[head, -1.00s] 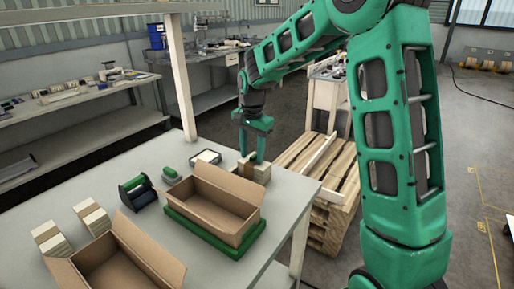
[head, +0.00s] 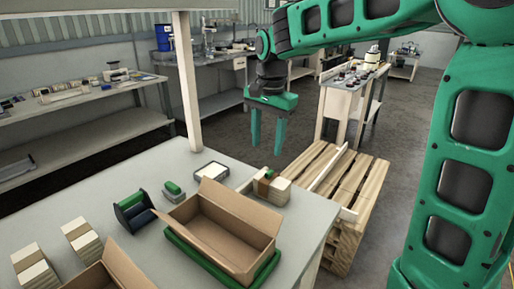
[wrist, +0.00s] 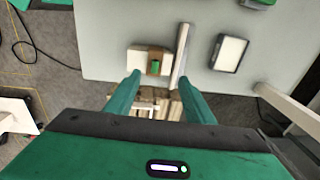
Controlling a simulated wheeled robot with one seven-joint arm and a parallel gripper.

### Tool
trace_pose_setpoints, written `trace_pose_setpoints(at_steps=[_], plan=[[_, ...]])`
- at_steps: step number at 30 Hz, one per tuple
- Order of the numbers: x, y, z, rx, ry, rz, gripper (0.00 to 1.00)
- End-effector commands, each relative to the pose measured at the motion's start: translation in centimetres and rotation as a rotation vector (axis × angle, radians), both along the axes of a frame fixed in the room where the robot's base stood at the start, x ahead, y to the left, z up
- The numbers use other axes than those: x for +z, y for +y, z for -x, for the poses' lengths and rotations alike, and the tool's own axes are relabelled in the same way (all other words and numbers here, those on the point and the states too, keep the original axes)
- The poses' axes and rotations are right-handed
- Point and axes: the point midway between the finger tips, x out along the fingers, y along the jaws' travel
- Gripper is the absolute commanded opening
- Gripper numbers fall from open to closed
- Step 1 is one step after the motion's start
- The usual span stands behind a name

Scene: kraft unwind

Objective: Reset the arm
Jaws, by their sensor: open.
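My green gripper (head: 267,135) is open and empty in the head view. It hangs above the far right corner of the grey table (head: 304,212), with its fingers pointing down. Below it sit pale stacked blocks (head: 279,190) with a brown band and a small green item (head: 268,173) on top. In the wrist view the two fingers (wrist: 160,95) are spread apart, and the pale stack (wrist: 137,60) with the green item (wrist: 155,67) lies beyond them, not touched.
An open cardboard box (head: 222,228) stands on a green tray (head: 187,256). A second box (head: 115,268), block stacks (head: 80,238), a green-and-black dispenser (head: 132,210) and a white-topped device (head: 210,171) share the table. A wooden pallet stack (head: 345,200) stands right. A pale post (head: 185,80) rises left of my arm.

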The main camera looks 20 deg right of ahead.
Motion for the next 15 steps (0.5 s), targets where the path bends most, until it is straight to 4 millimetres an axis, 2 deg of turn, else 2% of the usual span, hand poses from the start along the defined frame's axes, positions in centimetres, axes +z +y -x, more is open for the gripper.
trace_pose_setpoints(at_steps=[5,8,11,15], plan=[[0.2,-0.5,0.4,0.003,0.000,0.004,0.49],[0.0,-2.3,1.9,0.018,0.004,0.018,0.49],[-0.4,-5.5,4.8,0.051,0.013,0.041,0.49],[-1.6,-10.4,10.4,0.115,0.037,0.067,0.49]])
